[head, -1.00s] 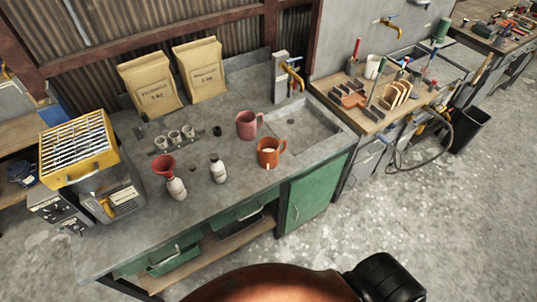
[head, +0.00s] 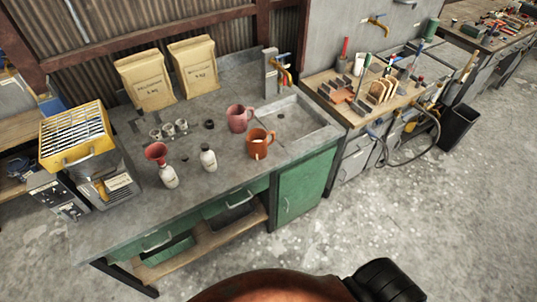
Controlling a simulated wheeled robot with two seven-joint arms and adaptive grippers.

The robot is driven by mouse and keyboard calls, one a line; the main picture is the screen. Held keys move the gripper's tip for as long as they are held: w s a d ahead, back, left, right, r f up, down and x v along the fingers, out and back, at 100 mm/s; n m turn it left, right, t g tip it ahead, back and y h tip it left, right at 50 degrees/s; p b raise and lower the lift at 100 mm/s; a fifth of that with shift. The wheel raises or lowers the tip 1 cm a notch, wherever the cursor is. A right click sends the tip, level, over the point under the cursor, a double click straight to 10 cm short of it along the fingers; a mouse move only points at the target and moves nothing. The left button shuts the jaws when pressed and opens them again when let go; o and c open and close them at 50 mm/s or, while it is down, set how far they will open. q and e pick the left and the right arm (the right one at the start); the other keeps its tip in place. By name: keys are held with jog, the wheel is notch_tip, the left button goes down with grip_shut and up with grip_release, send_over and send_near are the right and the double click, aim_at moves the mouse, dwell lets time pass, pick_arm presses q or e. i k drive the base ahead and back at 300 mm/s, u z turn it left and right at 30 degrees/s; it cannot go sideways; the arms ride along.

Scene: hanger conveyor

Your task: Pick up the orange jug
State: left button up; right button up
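The orange jug (head: 261,145) stands upright on the grey workbench (head: 225,174), near its front edge and just in front of the sink basin. Its handle points to the right, and something pale shows inside or at its front. A pink jug (head: 238,119) stands just behind it to the left. Neither gripper is in the head view. An orange-brown rounded part and a black part at the bottom look like mine.
Small cups, two paper bags (head: 145,81) and a yellow-topped machine (head: 75,138) are farther left. A tap (head: 281,73) rises behind the sink. Floor in front is clear.

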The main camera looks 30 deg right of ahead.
aim_at(257, 139)
jog(key=z, duration=0.95)
jog(key=i, duration=0.95)
jog(key=u, duration=0.3)
